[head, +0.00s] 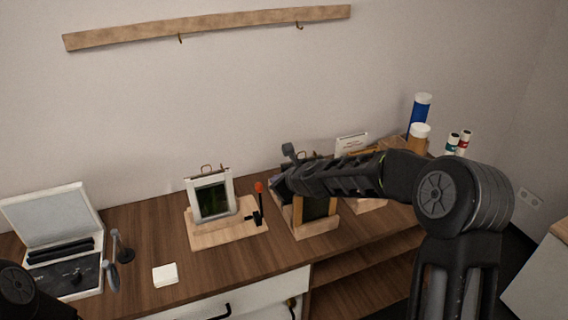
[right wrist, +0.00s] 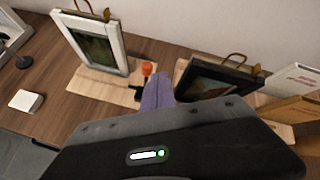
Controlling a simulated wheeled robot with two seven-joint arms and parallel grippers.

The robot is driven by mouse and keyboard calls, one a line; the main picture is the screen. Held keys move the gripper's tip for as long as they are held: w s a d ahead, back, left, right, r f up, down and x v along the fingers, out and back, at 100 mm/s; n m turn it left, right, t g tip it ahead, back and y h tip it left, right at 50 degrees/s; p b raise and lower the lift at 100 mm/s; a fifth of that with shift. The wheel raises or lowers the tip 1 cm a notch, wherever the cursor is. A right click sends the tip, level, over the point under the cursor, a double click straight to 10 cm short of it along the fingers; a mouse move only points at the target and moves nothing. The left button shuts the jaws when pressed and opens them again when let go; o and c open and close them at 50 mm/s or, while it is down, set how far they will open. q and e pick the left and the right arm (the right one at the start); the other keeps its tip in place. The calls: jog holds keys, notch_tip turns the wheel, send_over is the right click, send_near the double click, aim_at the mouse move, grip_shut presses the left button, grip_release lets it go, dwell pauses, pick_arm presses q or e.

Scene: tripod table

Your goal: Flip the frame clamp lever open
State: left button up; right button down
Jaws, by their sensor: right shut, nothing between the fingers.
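The clamp lever (head: 262,201) is a thin black stick with an orange-red tip. It stands nearly upright from a black clamp at the right side of a wooden base (head: 235,233). A white picture frame (head: 231,186) stands on that base. In the right wrist view, the orange lever tip (right wrist: 147,68) shows just beyond my fingers, and the black clamp is partly hidden. My right gripper (head: 280,186) is shut and empty, just right of the lever tip; its fingers (right wrist: 157,92) also show in the wrist view. I cannot tell whether they touch the lever. My left gripper is out of view.
A second, dark frame (right wrist: 218,80) on a wooden base stands right of the lever, partly behind my right arm. A white square block (head: 165,274) and an open case (head: 50,220) are at left. Blue and orange tubes stand at right. The front middle tabletop is clear.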

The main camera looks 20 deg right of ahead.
notch_tip(320, 180, up, 7)
jog(key=p, duration=0.3)
jog(key=shift+w+d, duration=0.3)
jog(key=shift+d, duration=0.15)
jog(key=shift+f, duration=0.1)
jog(key=s+a+f+n+g, duration=0.2)
jog(key=s+a+f+n, duration=0.2)
jog(key=s+f+n, duration=0.65)
jog(key=s+a+f+n+g, duration=0.3)
jog(key=s+f+n, duration=0.5)
jog(key=f+n, duration=0.5)
jog(key=s+a+f+n+g, duration=0.1)
jog(key=s+f, duration=0.3)
jog(key=s, duration=0.4)
jog(key=s+a+f+n+g+y+b, duration=0.1)
jog(key=s+a+f, duration=0.3)
jog(key=s, duration=0.4)
jog(key=s+a+f+n+g+b, duration=0.1)
jog(key=s+a+f+n+g, duration=0.1)
jog(key=s+f, duration=0.4)
jog(key=s+g, duration=0.1)
jog(key=s, duration=0.2)
jog(key=shift+a+y, duration=0.35)
jog(key=shift+y, duration=0.05)
